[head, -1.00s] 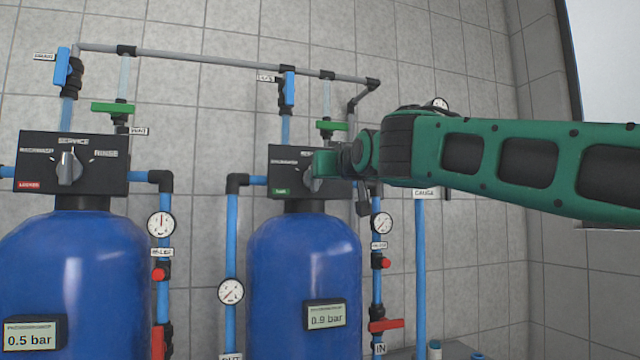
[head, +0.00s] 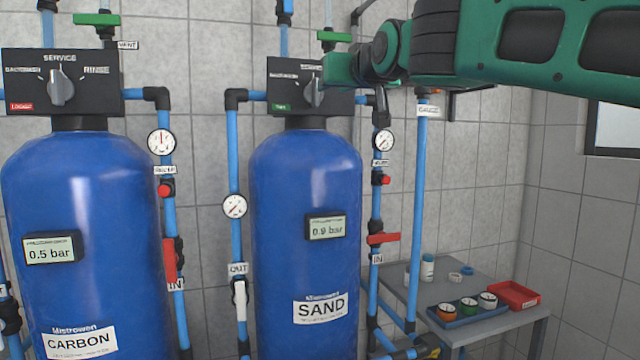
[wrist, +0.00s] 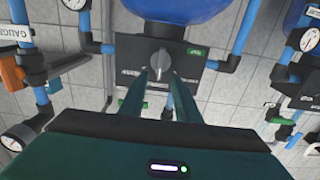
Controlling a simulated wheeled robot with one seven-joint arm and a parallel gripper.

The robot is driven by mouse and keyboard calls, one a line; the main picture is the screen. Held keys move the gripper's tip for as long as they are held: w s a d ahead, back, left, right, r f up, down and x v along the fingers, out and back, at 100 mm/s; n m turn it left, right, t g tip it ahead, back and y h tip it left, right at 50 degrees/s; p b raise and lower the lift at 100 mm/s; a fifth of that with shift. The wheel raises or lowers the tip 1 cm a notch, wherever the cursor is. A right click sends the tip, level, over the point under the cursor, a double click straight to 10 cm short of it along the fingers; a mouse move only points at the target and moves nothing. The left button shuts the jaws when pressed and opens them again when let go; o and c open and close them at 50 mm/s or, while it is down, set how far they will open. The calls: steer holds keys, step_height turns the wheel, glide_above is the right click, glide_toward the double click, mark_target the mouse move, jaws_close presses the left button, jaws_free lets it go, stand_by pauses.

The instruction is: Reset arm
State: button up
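My gripper (head: 328,72) is in front of the sand filter's control head (head: 284,72), at the upper middle of the head view. In the wrist view, the two green fingers (wrist: 160,78) are apart with nothing between them but a view of the grey selector knob (wrist: 161,61). The knob sits just past the fingertips; I cannot tell whether they touch it. The knob also shows beside the gripper in the head view (head: 314,92). The blue sand tank (head: 305,200) stands below, its display reading 0.9 bar.
The blue carbon tank (head: 85,200), showing 0.5 bar, stands at left. Pipes, gauges and a red-handled valve (head: 383,239) flank the sand tank. A grey side table (head: 495,330) at lower right holds a blue tray (head: 440,318) and a red bin (head: 513,295).

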steer(key=s+d+f+m+g+h, duration=0.3)
steer(key=d+f+g+h, duration=0.3)
steer(key=d+f, duration=1.55)
steer(key=s+d+f+m+g+h, duration=0.1)
steer(key=s+d+f+g, duration=0.1)
steer(key=s+d+f, duration=0.5)
steer(key=s+d+f+m+g, duration=0.25)
steer(key=s+f, duration=0.25)
steer(key=f, duration=0.4)
steer(key=s+d+f+m+g, duration=0.1)
steer(key=s+f+g, duration=0.1)
steer(key=s+f, duration=0.3)
steer(key=s+d+f+m+g+y, duration=0.1)
steer(key=s+f, duration=0.5)
steer(key=s, duration=0.6)
steer(key=s+d+f+m+g+y, duration=0.1)
steer(key=s+d+f+g, duration=0.1)
steer(key=s+f+g, duration=0.2)
steer(key=s+f, duration=0.2)
steer(key=s, duration=0.2)
steer(key=shift+s, duration=0.4)
